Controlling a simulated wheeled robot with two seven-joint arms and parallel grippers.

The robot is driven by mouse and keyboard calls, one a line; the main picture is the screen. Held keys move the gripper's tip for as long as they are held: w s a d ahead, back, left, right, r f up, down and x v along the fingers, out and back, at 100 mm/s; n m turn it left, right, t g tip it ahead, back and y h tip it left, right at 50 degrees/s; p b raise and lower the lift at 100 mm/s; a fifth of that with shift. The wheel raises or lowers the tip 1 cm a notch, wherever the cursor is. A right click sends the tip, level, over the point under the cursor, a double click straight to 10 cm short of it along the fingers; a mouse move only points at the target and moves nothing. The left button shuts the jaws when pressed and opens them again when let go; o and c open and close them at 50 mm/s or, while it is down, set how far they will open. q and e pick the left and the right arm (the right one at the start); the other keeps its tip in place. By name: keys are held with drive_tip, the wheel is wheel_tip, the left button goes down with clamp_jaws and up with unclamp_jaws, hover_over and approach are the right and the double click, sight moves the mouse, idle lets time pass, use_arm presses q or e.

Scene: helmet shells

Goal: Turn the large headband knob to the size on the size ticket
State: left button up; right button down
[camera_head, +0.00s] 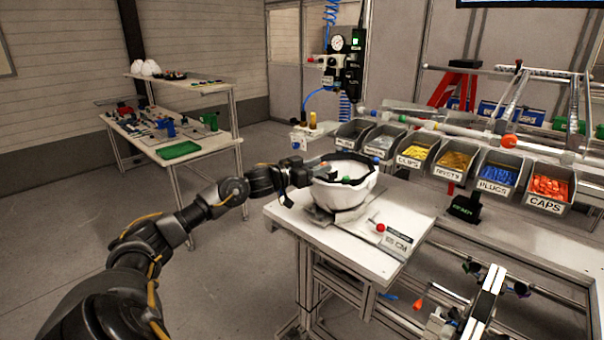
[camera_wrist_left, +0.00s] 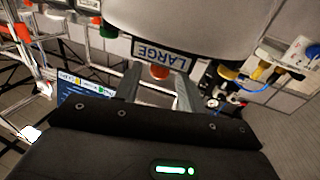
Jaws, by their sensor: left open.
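The white helmet shell (camera_head: 347,196) sits open side up on a stand on the white bench, with a black headband (camera_head: 368,179) inside. A size ticket (camera_head: 398,241) lies in front of it; its small print seems to read 55 CM. In the head view the left gripper (camera_head: 304,172) is at the shell's left side. The right gripper is out of view.
Labelled bins (camera_head: 497,177) of coloured parts line the back right. A gauge unit (camera_head: 338,62) with blue hoses stands behind the shell. A red ball (camera_head: 380,228) is by the ticket. A side table (camera_head: 180,140) stands at left, with open floor between.

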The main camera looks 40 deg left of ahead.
use_arm(q)
drive_tip(key=b+v, duration=0.2)
drive_tip(key=v, duration=0.6)
drive_tip(key=shift+s+b, duration=0.25)
drive_tip(key=shift+b, duration=0.15)
idle(0.3)
